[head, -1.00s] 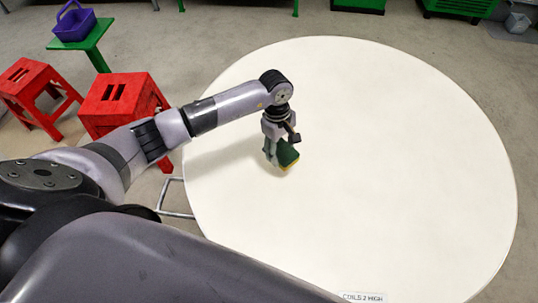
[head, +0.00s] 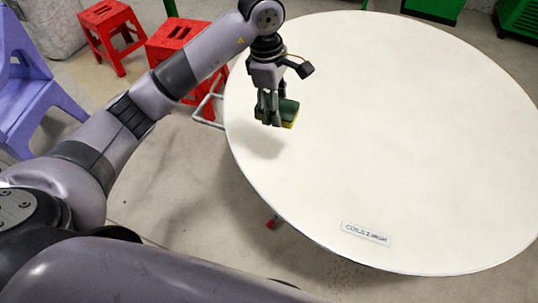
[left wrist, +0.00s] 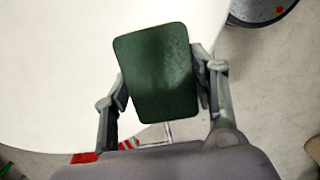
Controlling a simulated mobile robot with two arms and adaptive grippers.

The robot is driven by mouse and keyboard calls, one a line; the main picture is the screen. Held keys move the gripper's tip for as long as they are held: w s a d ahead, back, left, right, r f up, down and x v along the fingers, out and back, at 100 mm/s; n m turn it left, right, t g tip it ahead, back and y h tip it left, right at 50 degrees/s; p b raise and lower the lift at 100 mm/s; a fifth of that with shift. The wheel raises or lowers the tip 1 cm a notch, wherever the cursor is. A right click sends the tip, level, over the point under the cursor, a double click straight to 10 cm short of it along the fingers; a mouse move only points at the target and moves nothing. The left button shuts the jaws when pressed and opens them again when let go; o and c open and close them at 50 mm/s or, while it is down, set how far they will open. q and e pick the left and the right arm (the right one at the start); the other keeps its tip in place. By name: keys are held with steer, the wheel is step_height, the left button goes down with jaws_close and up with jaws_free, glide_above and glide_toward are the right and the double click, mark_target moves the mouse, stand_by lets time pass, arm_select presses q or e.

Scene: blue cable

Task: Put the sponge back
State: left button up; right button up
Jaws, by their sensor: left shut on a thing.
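The sponge (head: 289,111) has a dark green face and a yellow side. My left gripper (head: 272,115) is shut on it and holds it above the left part of the round white table, with a shadow on the tabletop below. In the left wrist view the sponge's green face (left wrist: 157,72) sits between the two fingers. My right gripper is not in view.
The round white table (head: 400,120) is bare except for a label (head: 366,234) near its front edge. Red stools (head: 178,38) and a lilac chair (head: 30,95) stand on the floor at the left. Green crates (head: 520,18) stand behind the table.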

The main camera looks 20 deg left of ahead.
arm_select(q)
step_height(320, 180, down, 5)
steer(key=p, duration=0.2)
glide_above(277, 155)
steer(key=f, duration=0.7)
steer(key=shift+a+f, duration=0.2)
steer(key=shift+a, duration=0.1)
steer(key=shift+f, duration=0.55)
step_height(277, 155, down, 4)
steer(key=shift+f, duration=0.1)
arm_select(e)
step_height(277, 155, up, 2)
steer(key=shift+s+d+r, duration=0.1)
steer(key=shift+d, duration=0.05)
